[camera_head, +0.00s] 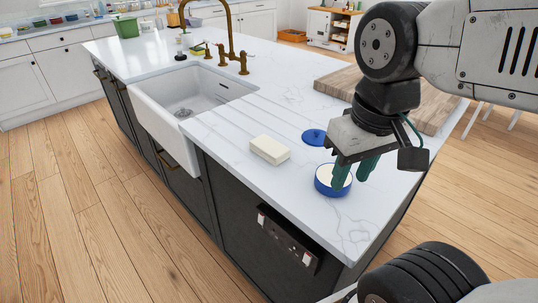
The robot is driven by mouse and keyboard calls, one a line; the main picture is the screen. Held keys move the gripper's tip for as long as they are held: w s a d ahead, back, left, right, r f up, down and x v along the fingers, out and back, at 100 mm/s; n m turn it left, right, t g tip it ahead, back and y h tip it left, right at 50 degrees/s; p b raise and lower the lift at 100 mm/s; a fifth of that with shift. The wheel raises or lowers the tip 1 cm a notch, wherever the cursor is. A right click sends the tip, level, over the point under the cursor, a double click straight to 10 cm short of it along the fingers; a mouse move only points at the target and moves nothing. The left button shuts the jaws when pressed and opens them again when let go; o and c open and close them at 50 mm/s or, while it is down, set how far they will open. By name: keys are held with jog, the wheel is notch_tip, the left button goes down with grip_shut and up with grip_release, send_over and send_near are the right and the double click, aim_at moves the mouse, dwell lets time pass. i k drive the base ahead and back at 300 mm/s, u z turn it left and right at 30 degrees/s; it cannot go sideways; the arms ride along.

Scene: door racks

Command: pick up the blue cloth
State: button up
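I cannot make out a clear blue cloth. A flat blue piece (314,137) lies on the white countertop, behind and left of my gripper; whether it is cloth or a lid is unclear. A round blue container (324,187) with a pale inside stands on the counter at the fingers. My gripper (354,171) points down with its two green fingers apart and nothing visible between them. The left finger overlaps the container in view; I cannot tell whether they touch. The gripper body partly hides the counter behind it.
A cream block (269,149) lies left of the container. A wooden board (345,82) lies behind my arm. The white sink (190,98) and brass faucet (231,45) are further back left. The counter's front edge is close to the container.

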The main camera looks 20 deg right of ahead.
aim_at(275, 152)
jog(key=u, duration=0.5)
jog(key=k, duration=1.15)
jog(key=u, duration=1.2)
jog(key=i, duration=1.45)
jog(key=z, duration=0.55)
jog(key=i, duration=0.6)
jog(key=z, duration=1.05)
jog(key=i, duration=0.35)
jog(key=z, duration=0.4)
